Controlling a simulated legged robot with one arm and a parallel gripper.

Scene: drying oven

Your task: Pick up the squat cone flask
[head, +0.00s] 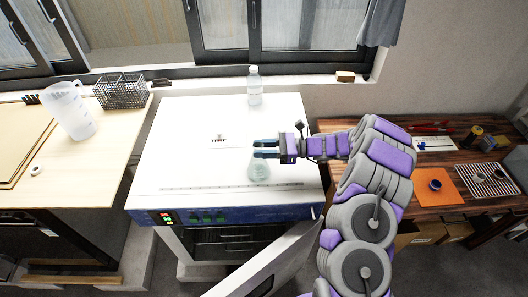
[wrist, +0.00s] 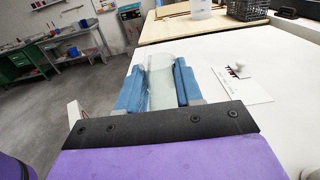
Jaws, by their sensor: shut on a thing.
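The squat cone flask (head: 259,170) is clear, pale green glass. In the head view it is at the middle of the white oven top (head: 190,150), with its wide lower body below my gripper (head: 266,149). My gripper reaches in from the right and is shut on the flask's upper part. In the wrist view the flask (wrist: 161,82) stands between the two blue fingers (wrist: 160,88), which touch it on both sides. The dark gripper body hides its lower part there. I cannot tell whether its base touches the oven top.
A clear bottle (head: 254,88) stands at the back of the oven top. A jug (head: 70,110) and a wire basket (head: 121,91) are on the left bench. A wooden bench (head: 440,180) with small items is at right. The oven door (head: 270,265) hangs open at the front.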

